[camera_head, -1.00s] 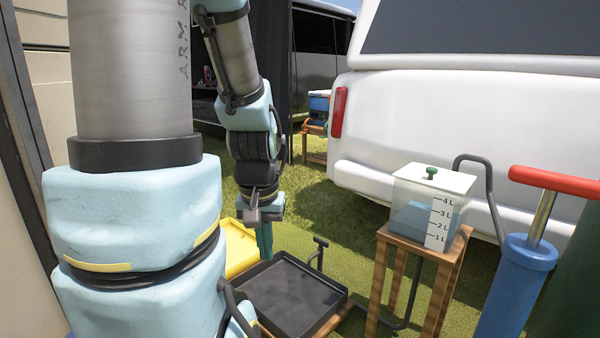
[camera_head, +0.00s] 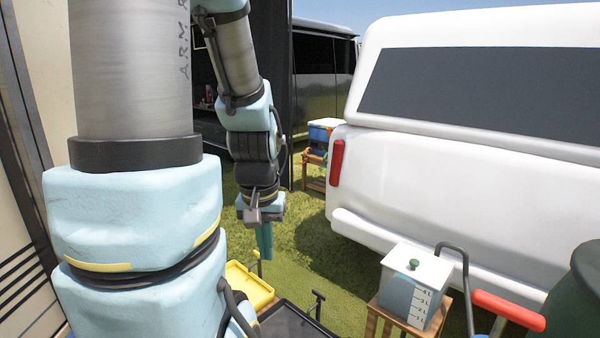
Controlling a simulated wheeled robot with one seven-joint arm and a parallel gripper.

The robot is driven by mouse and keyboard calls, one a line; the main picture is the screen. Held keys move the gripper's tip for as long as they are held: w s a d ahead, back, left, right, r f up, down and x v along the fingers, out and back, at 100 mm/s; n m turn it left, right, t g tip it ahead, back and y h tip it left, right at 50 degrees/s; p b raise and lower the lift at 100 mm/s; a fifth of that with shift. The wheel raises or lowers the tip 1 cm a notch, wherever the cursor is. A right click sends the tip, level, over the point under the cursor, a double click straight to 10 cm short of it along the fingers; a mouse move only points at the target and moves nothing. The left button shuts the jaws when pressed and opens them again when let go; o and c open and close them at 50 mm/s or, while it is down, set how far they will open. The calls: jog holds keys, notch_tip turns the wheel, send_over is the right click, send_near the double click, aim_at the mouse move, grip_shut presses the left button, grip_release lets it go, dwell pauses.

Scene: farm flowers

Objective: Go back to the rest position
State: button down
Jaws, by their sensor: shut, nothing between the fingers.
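My gripper (camera_head: 264,240) hangs at the end of my arm, left of the picture's middle, pointing down. Its teal fingers are together and nothing shows between them. The fingertips are close above or in front of the yellow tray (camera_head: 262,291) in the picture; I cannot tell the exact gap. My own upper arm and elbow fill much of the left side and hide part of the trays.
A black tray (camera_head: 283,322) lies at the bottom edge. A water tank (camera_head: 410,290) stands on a wooden stand (camera_head: 388,318) beside a red-handled pump (camera_head: 508,309). A white vehicle (camera_head: 450,210) stands behind. Open grass (camera_head: 335,240) lies between.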

notch_tip(320, 180, up, 6)
jog(key=p, duration=0.4)
